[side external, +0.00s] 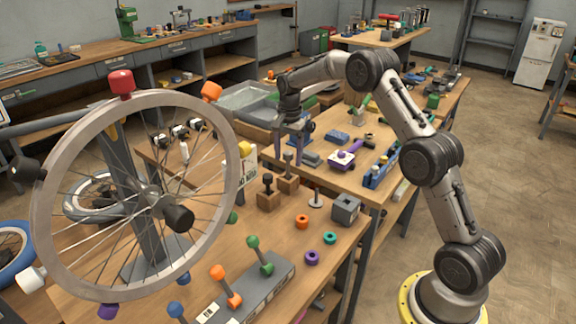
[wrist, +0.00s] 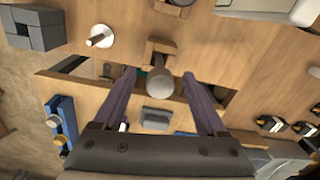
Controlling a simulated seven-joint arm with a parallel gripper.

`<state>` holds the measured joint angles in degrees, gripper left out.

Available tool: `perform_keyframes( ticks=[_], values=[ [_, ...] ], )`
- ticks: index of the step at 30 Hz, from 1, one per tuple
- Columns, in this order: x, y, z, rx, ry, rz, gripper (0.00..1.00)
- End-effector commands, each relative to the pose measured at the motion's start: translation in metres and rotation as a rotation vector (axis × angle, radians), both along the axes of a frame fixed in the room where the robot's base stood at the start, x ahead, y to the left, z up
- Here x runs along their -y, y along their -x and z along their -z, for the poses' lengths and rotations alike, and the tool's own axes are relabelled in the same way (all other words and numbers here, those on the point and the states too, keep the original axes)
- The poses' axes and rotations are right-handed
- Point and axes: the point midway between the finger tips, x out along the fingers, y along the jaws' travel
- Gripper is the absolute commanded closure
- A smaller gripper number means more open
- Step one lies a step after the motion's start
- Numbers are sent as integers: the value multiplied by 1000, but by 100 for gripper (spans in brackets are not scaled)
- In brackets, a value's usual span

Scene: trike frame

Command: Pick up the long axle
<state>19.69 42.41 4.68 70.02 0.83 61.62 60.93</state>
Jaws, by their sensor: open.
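What looks like the long axle, a grey-brown post with a round head (wrist: 160,86), stands upright in a small wooden block (wrist: 158,50). In the side external view, the same post (side external: 287,160) rises from its wooden block (side external: 287,184) near the bench's back edge. My gripper (side external: 291,162) points down above the block, with its purple fingers spread. In the wrist view, my gripper (wrist: 162,78) has one finger on each side of the post head, with gaps showing. The fingers hold nothing. I cannot tell exactly how far down the post the fingertips reach.
A dark-knobbed post (side external: 268,183) stands in another wooden block close by. A silver pin on a disc (side external: 316,198) and a grey block (side external: 345,209) are to the right. A large spoked wheel (side external: 140,195) stands left. A second table (side external: 400,140) lies behind.

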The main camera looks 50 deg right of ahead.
Motion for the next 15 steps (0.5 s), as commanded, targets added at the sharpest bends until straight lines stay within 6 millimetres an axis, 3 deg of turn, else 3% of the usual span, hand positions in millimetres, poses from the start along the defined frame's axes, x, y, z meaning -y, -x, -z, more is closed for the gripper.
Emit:
perform_keyframes(
  ticks=[4, 11, 15],
  values=[
    [0, 0, 11, 0, 0, 0, 26],
    [0, 0, 12, 1, 0, 0, 26],
    [0, -1, 12, 1, 0, 0, 51]
  ],
)
